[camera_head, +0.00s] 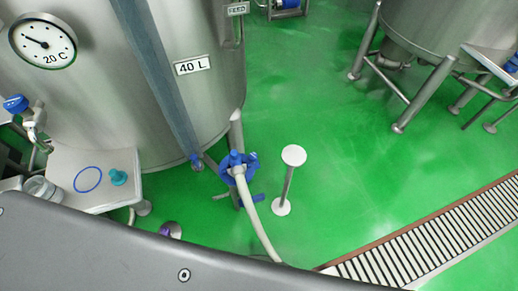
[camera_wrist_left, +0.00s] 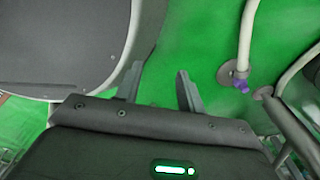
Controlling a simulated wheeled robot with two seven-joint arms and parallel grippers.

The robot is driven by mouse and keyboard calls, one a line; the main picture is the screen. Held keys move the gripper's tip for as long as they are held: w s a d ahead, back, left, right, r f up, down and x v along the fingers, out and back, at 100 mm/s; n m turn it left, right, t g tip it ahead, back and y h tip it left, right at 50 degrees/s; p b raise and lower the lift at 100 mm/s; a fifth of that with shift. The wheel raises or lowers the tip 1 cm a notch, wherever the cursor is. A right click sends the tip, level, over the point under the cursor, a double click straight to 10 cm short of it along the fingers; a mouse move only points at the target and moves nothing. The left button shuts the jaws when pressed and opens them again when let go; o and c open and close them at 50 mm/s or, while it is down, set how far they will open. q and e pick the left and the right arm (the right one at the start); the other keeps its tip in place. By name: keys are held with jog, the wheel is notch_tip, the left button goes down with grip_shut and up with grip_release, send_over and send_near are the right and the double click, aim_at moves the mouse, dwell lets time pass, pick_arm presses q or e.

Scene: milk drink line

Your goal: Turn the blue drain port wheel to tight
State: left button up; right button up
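A smaller blue fitting (camera_head: 196,161) is low on the tank. My left gripper (camera_wrist_left: 160,70) shows only in the left wrist view; its fingers are apart with nothing between them, above green floor. No blue wheel shows in that view. My right gripper is in neither view.
A steel side table (camera_head: 105,198) holds a blue ring (camera_head: 88,179) and a teal piece (camera_head: 118,177). A white-topped stand (camera_head: 294,156) is right of the wheel. A floor grate (camera_head: 430,240) lies lower right. A purple fitting (camera_wrist_left: 241,85) ends a hose in the wrist view.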

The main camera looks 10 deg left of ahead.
pick_arm(q)
jog(key=w+d+r+n+p, duration=0.1)
jog(key=w+d+r+p, duration=0.1)
jog(key=w+r, duration=0.6)
jog(key=w+d+r+n+p, duration=0.1)
jog(key=w+d+r+p, duration=0.15)
jog(key=w+r, duration=0.55)
notch_tip(320, 180, up, 28)
jog(key=n+g+p, duration=0.1)
jog(key=n+p, duration=0.4)
jog(key=n, duration=0.4)
send_over(252, 156)
notch_tip(252, 156, down, 10)
jog(key=shift+w+d+r+b, duration=0.1)
jog(key=shift+d+r+b, duration=0.1)
jog(key=shift+b, duration=0.5)
jog(key=shift+c, duration=0.5)
jog(key=c, duration=0.5)
jog(key=shift+a, duration=0.2)
jog(key=shift+c, duration=0.5)
jog(key=shift+d, duration=0.1)
